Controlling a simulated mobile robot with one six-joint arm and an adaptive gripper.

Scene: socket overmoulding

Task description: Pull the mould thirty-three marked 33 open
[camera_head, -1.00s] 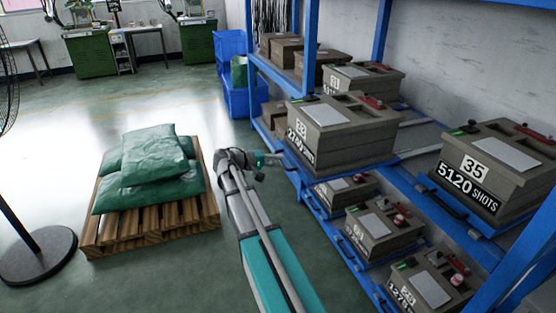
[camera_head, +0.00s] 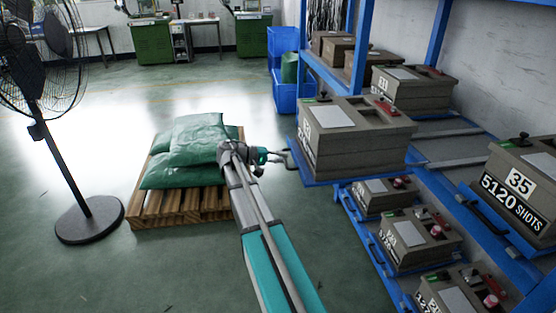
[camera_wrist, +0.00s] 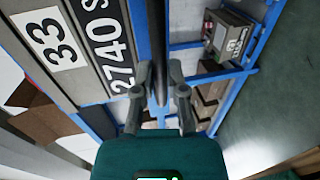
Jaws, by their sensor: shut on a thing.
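Mould thirty-three (camera_head: 355,140) is a grey-brown block with a pale top plate. It sits on a blue pull-out tray (camera_head: 352,176) that juts from the rack towards the aisle. Its white label 33 (camera_wrist: 50,38) and the figures 2740 read clearly in the wrist view. My gripper (camera_head: 268,156) is at the tray's front, shut on the dark handle (camera_head: 289,159). In the wrist view my gripper's fingers (camera_wrist: 163,95) stand either side of the dark handle bar (camera_wrist: 158,50). The finger contact is partly hidden.
Mould 35 (camera_head: 522,185) stands on the tray to the right. Smaller moulds (camera_head: 420,240) fill the lower shelf. A pallet (camera_head: 170,210) with green sacks (camera_head: 195,140) and a fan (camera_head: 88,215) stand left. Floor between pallet and rack is clear.

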